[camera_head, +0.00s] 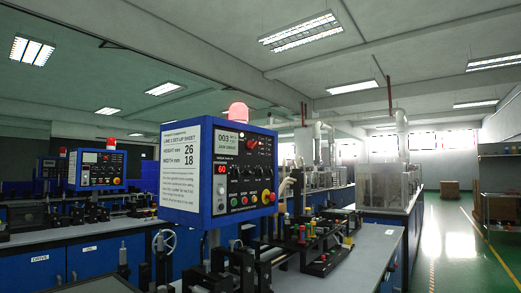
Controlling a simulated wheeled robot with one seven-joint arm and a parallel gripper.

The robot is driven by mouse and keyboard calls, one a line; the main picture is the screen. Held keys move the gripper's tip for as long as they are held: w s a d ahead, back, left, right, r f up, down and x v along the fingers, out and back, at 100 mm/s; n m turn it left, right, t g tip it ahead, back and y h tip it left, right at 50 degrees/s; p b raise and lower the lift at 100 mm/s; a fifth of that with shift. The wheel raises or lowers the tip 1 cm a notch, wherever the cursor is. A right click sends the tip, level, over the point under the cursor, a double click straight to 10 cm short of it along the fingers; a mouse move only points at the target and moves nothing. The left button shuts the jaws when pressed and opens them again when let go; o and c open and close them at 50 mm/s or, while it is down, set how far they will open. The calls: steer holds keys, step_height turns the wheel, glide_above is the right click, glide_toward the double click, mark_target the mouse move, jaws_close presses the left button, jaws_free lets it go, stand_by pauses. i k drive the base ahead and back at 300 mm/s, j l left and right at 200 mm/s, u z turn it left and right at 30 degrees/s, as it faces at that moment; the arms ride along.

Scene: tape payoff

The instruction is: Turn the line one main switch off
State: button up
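The nearest machine carries a blue control box (217,222) with a white sheet (180,170) headed "LINE 1 SET-UP SHEET" on its left side, reading height 26 and width 18. On its black front face are a lit display (231,142), a red round knob (252,145) on the upper right, and a red "60" readout (221,168). Small knobs and a row of coloured buttons sit below, with a red and yellow button (266,197) at lower right. No label marks the main switch legibly, and the knob's position is too small to read. My gripper is not in view.
A red beacon (238,112) glows above the box. A grey bench (372,245) with machine parts stands below and right. A similar blue panel (97,169) stands farther left. The green floor (455,235) at right is open, with shelving (500,180) at the edge.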

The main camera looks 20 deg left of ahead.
mark_target(250, 144)
steer(key=i+u, duration=0.45)
steer(key=i+l+u, duration=0.4)
steer(key=j, duration=0.1)
